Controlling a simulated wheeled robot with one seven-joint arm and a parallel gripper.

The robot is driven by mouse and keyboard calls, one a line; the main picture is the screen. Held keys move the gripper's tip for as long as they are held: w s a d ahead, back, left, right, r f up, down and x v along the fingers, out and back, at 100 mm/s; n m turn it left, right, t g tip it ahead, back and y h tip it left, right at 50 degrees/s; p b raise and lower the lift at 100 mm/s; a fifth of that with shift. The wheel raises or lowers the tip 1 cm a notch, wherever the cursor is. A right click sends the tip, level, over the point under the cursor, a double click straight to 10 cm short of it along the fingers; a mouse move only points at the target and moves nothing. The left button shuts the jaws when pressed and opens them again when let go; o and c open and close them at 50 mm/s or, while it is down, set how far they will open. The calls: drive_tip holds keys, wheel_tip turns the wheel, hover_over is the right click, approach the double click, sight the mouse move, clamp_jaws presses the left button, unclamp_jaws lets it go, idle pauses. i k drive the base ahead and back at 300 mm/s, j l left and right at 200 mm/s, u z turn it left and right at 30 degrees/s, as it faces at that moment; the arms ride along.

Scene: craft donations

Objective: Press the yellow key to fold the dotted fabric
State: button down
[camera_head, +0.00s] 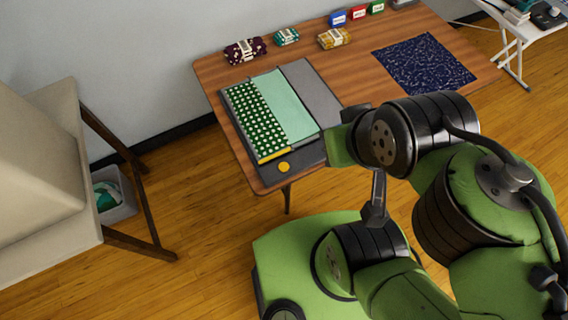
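A round yellow key (284,167) sits on the dark front strip of a grey folding board (314,92) on the wooden table. Green fabric with white dots (257,119) lies on the board's left part. A plain mint-green panel of cloth (286,104) lies to its right, seemingly part of the same piece. A thin yellow strip shows at the dotted fabric's front edge. My arm's green and black links are to the right of the key, over the table's front edge. No gripper fingers can be made out; the arm hides that area.
Folded fabric bundles, dark purple (245,50), teal (286,37) and yellow (334,38), lie at the back of the table (213,68). A navy patterned cloth (423,64) lies at right. Small coloured boxes (358,13) stand behind. A chair (60,185) is at left.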

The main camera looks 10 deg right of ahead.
sight(283, 166)
drive_tip(key=l+u, duration=0.1)
drive_tip(key=u, duration=0.8)
drive_tip(key=l+u, duration=0.15)
drive_tip(key=u, duration=0.75)
drive_tip(key=k+l+u, duration=0.1)
drive_tip(key=u, duration=0.85)
drive_tip(key=k+u, duration=0.1)
drive_tip(key=u, duration=0.8)
drive_tip(key=k+l, duration=0.05)
